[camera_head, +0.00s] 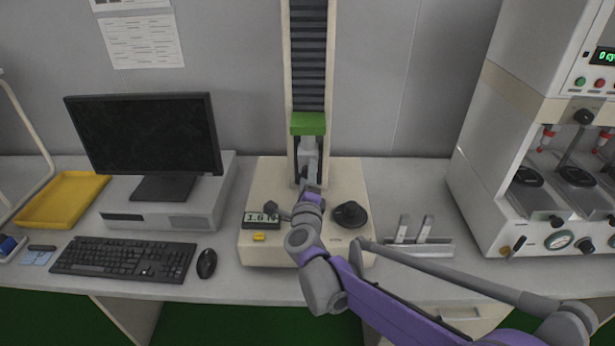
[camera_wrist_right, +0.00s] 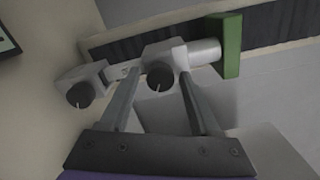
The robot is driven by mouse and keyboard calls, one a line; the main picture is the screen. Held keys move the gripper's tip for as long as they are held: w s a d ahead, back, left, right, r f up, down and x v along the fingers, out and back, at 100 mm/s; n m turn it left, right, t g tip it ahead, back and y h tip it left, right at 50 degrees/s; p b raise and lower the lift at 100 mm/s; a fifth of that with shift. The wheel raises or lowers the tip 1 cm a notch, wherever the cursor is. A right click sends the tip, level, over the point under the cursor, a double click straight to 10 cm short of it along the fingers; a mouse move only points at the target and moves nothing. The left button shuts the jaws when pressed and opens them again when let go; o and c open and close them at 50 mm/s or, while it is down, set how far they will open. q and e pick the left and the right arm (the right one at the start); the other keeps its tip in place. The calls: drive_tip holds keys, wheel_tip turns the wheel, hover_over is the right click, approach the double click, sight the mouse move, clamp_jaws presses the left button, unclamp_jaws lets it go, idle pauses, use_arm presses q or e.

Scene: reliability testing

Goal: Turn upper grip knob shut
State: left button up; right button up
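The upper grip (camera_wrist_right: 165,52) is a pale block below the green crosshead (camera_wrist_right: 227,45), which also shows in the head view (camera_head: 308,124). Its dark round knob (camera_wrist_right: 160,77) has a white mark and faces the wrist camera. My right gripper (camera_wrist_right: 158,80) is open, with one finger on each side of this knob; I cannot tell whether they touch it. In the head view my right gripper (camera_head: 309,180) is in front of the test stand and hides part of the grips. The lower grip's dark knob (camera_wrist_right: 79,95) is left of the fingers in the wrist view. My left gripper is out of view.
The stand's base (camera_head: 262,185) carries a display reading 1.6 N (camera_head: 262,217), a yellow button (camera_head: 259,237) and a black dial (camera_head: 350,214). A metal holder (camera_head: 428,248) lies to the right. A monitor (camera_head: 145,130) and keyboard (camera_head: 120,258) are left, a larger machine (camera_head: 490,170) right.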

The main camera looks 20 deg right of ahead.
drive_tip(key=shift+o, duration=0.3)
drive_tip(key=v, duration=1)
drive_tip(key=shift+s, duration=0.4)
drive_tip(key=shift+a+r, duration=0.1)
drive_tip(key=s+a+n+g+y+p, duration=0.3)
drive_tip(key=s+a+n+y, duration=0.35)
drive_tip(key=n, duration=1.05)
drive_tip(key=s+d+f+n+g+p, duration=0.1)
drive_tip(key=s+d+f+n+g, duration=0.3)
drive_tip(key=s, duration=0.5)
drive_tip(key=s+d+f+n+g+h+p, duration=0.1)
drive_tip(key=s+d+f+n+g, duration=0.3)
drive_tip(key=s, duration=0.5)
wheel_tip(320, 180, down, 3)
drive_tip(key=shift+s+d+r+g+p, duration=0.1)
drive_tip(key=shift+s+d+g+p, duration=0.35)
drive_tip(key=shift+d, duration=0.55)
